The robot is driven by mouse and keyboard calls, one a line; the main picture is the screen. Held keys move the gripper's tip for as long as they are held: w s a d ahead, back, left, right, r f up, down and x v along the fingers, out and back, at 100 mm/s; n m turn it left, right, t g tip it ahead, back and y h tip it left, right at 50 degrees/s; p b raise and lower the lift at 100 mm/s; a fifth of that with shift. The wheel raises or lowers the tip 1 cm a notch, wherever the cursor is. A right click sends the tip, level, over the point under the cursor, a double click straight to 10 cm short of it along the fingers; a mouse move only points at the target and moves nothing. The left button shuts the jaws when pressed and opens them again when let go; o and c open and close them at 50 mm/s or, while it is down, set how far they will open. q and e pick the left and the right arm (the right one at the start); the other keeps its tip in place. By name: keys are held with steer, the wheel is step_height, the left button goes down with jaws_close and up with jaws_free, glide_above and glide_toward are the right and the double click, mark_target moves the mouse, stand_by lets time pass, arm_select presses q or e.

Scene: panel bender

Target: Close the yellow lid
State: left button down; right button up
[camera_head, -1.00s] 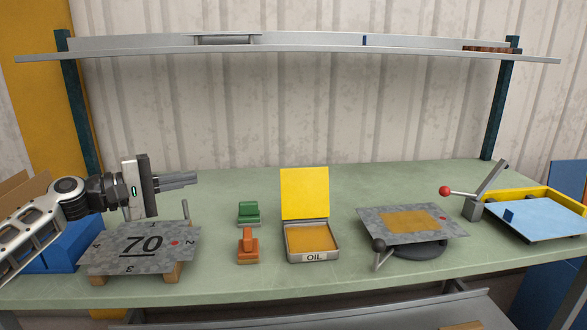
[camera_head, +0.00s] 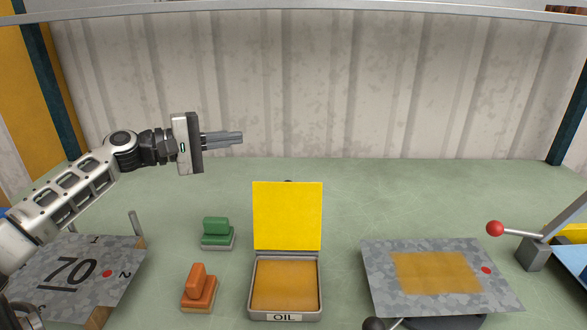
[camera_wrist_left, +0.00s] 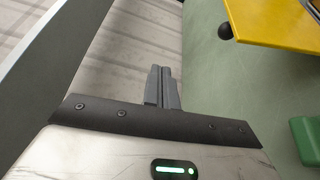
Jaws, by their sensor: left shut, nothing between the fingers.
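The yellow lid (camera_head: 287,215) stands upright, open, at the back of the metal box marked OIL (camera_head: 285,316). The box holds an orange-brown pad (camera_head: 285,284). My left gripper (camera_head: 241,137) comes in from the left, above the table and up and left of the lid, apart from it. Its fingers are shut together, empty, and point right. In the left wrist view, the shut fingers (camera_wrist_left: 162,70) point up the picture, and the yellow lid (camera_wrist_left: 278,24) is at the upper right with a dark round knob (camera_wrist_left: 225,32) at its edge. My right gripper is not in view.
A green stamp (camera_head: 216,232) and an orange stamp (camera_head: 199,290) stand left of the box. A metal sheet marked 70 (camera_head: 75,275) lies at the left. Another sheet (camera_head: 380,272) lies at the right, near a red-knobbed lever (camera_head: 495,229). The table behind the lid is clear.

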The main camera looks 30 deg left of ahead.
mark_target(275, 183)
arm_select(q)
step_height(275, 183, down, 10)
steer(key=b, duration=0.9)
steer(key=shift+w+d+p, duration=0.6)
steer(key=shift+w+d, duration=0.15)
steer(key=shift+d, duration=0.55)
steer(key=shift+w+d+p, duration=0.6)
steer(key=shift+w+d, duration=0.1)
steer(key=shift+d, duration=0.65)
steer(key=shift+w+d+p, duration=0.6)
steer(key=shift+w+d, duration=0.15)
steer(key=shift+d, duration=0.55)
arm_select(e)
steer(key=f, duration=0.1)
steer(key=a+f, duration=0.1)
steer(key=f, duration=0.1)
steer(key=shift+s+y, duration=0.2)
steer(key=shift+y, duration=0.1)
